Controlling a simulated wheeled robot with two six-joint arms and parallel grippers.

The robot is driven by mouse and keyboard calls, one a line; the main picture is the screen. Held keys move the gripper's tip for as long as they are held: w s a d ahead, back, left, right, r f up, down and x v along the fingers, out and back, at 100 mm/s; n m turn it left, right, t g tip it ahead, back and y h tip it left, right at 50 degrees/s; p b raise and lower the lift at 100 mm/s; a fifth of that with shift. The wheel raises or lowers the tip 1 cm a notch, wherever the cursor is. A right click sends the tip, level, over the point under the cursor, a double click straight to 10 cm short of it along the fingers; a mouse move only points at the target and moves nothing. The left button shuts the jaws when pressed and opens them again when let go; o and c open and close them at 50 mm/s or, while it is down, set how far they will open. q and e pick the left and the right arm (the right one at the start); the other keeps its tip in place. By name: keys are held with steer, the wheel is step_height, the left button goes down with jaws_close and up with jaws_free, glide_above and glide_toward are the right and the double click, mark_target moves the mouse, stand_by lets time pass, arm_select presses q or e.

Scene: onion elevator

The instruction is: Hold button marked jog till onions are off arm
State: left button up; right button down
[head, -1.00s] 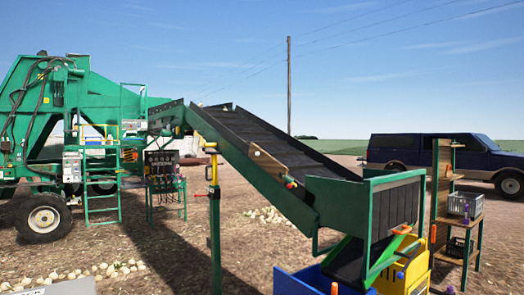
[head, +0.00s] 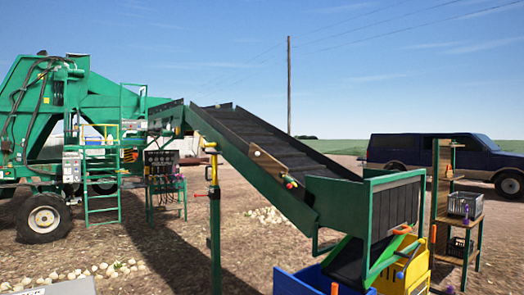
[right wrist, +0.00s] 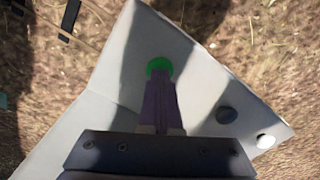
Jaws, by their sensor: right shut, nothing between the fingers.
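The right wrist view shows a pale grey control panel (right wrist: 120,45) with a green button (right wrist: 158,64), a black button (right wrist: 227,114) and a white button (right wrist: 265,140). My right gripper (right wrist: 160,76) is shut and empty, its fingertips at the green button's near edge. Whether they press it I cannot tell. No jog label is readable. In the head view the elevator arm (head: 262,142) slopes down to the right with a dark belt. My left gripper is not in view.
Below the arm's lower end stand a blue bin (head: 300,284) and a yellow bin (head: 408,278). A shelf rack (head: 440,200) stands at the right. Pale round lumps (head: 95,273) lie on the ground at the lower left. A green harvester machine (head: 100,95) fills the left.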

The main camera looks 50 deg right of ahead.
steer(key=shift+r, duration=0.1)
stand_by(0.4)
step_height(320, 180, up, 7)
steer(key=p, duration=0.7)
stand_by(0.3)
steer(key=s+a+n+h, duration=0.1)
steer(key=s+a, duration=0.9)
steer(key=s, duration=0.4)
steer(key=shift+s+a, duration=0.15)
steer(key=shift+s, duration=0.05)
